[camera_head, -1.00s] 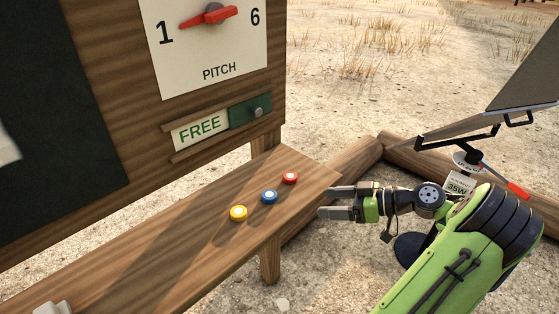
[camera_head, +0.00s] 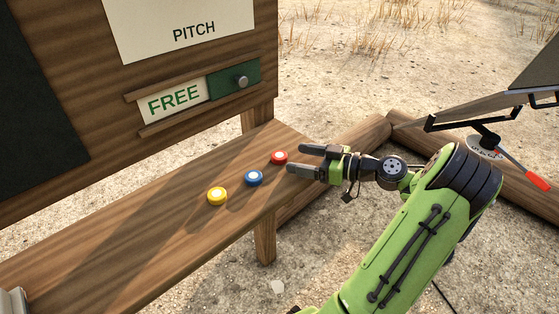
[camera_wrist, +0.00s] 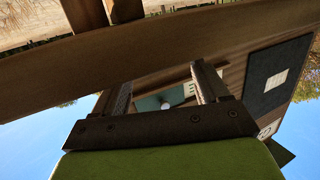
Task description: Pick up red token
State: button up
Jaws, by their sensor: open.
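The red token (camera_head: 279,157) has a white centre and lies on the wooden shelf (camera_head: 120,255) near its right end. My gripper (camera_head: 296,158) is open, its two fingers pointing left just to the right of the red token. The fingertips are close to the token, and I cannot tell whether they touch it. In the camera_wrist view my open fingers (camera_wrist: 160,88) show with the board behind them. I cannot make out the red token there.
A blue token (camera_head: 253,178) and a yellow token (camera_head: 217,196) lie in a row to the left of the red one. A board with a FREE sign (camera_head: 176,101) and a green slider (camera_head: 234,81) rises behind the shelf. Logs (camera_head: 345,145) lie on the ground to the right.

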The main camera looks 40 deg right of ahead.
aim_at(285, 157)
jog(key=b+x, duration=0.1)
jog(key=x, duration=0.3)
jog(key=shift+w+a+f, duration=0.15)
jog(key=c, duration=1.1)
jog(key=shift+c, duration=0.2)
